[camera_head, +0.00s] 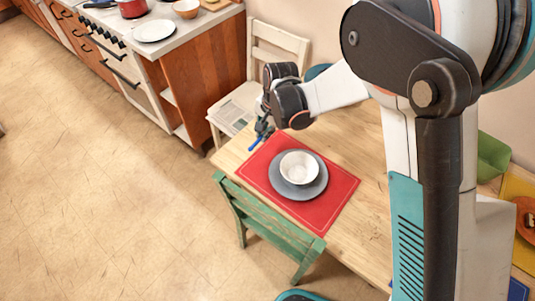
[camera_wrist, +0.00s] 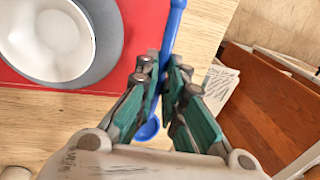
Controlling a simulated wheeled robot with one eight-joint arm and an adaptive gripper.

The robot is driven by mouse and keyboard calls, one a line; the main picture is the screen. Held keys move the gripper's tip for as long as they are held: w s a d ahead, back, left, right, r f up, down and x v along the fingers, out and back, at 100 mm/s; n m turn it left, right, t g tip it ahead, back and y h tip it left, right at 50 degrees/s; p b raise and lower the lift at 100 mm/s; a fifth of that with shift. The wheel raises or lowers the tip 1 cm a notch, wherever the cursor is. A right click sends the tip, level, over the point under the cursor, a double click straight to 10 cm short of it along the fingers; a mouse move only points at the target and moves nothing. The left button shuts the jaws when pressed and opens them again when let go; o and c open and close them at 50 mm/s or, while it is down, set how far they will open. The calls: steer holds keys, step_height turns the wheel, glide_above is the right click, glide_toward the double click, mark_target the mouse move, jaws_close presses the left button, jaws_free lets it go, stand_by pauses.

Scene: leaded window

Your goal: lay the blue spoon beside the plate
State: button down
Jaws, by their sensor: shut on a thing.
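My gripper (camera_head: 264,127) is shut on the blue spoon (camera_head: 257,143) near the far left corner of the table. In the wrist view my gripper (camera_wrist: 164,76) pinches the spoon, its handle (camera_wrist: 174,28) running up the picture and its bowl end (camera_wrist: 148,129) between the fingers. The grey-blue plate (camera_head: 299,194) lies on a red placemat (camera_head: 338,203), with a white bowl (camera_head: 299,166) on it. The spoon is beyond the mat's upper left edge, apart from the plate. Whether the spoon touches the table cannot be told.
The wooden table (camera_head: 359,140) has bare wood around the mat. A green chair (camera_head: 268,229) stands at its near side and a cream chair (camera_head: 277,47) behind it with papers on the seat. A green container (camera_head: 492,157) is at the right. A kitchen counter (camera_head: 186,32) stands at upper left.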

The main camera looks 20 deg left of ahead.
mark_target(264, 156)
step_height(264, 156, down, 11)
steer(key=shift+f+b, duration=0.15)
steer(key=shift+b, duration=1.1)
steer(key=shift+f, duration=0.15)
steer(key=c, duration=1.7)
jaws_free()
step_height(264, 156, up, 12)
steer(key=d+p, duration=0.2)
steer(key=p, duration=0.1)
steer(key=shift+s+d, duration=0.15)
steer(key=shift+s, duration=0.15)
